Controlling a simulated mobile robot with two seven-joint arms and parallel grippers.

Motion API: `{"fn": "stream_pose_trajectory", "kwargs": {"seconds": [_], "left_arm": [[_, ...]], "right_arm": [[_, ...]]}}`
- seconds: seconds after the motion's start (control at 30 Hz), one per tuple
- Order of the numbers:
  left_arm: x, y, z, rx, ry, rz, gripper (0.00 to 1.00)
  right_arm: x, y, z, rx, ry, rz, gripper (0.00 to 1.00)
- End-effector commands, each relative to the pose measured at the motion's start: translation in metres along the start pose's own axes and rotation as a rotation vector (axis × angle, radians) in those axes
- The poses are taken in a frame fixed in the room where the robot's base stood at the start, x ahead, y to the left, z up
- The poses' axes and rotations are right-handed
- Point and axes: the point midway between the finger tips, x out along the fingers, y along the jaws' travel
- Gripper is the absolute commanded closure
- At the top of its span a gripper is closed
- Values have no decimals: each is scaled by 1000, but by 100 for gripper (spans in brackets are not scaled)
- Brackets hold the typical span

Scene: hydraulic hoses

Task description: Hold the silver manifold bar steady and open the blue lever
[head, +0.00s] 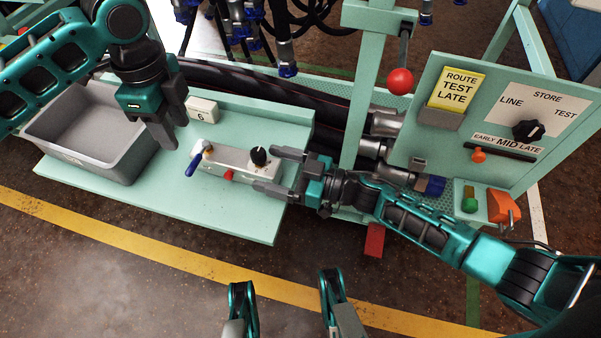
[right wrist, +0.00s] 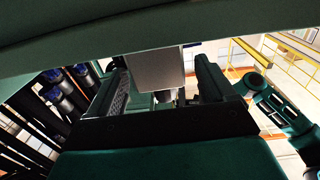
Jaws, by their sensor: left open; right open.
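The silver manifold bar (head: 235,166) lies on the pale green bench shelf. Its blue lever (head: 194,164) is at the left end, angled down and left toward the bench front. A black knob (head: 259,156) stands near the right end and a red knob (head: 229,175) is on the front face. My right gripper (head: 279,171) is open, with its fingers on either side of the bar's right end; contact cannot be told. In the right wrist view a grey block, apparently the bar (right wrist: 155,70), shows between its fingers. My left gripper (head: 168,130) is open above and left of the lever.
A grey bin (head: 92,145) stands at the left of the shelf, beside my left gripper. A white block marked 6 (head: 202,110) is behind the lever. A control panel (head: 485,130) and thick hoses are right and behind. The shelf front is clear.

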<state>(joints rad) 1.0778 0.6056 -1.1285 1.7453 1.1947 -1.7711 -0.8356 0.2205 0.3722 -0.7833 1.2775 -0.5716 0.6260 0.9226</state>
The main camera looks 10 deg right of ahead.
Motion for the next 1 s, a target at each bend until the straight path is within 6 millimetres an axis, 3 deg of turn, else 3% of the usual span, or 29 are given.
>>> {"fn": "stream_pose_trajectory", "kwargs": {"seconds": [0.23, 0.63, 1.0], "left_arm": [[0, 0, 0, 0, 0, 0, 57], [0, 0, 0, 0, 0, 0, 57], [0, 0, 0, 0, 0, 0, 57]], "right_arm": [[30, 0, -1, 0, 2, 0, 17], [35, 0, 0, 0, 0, 0, 18], [35, 0, 0, 0, 0, 0, 53]]}}
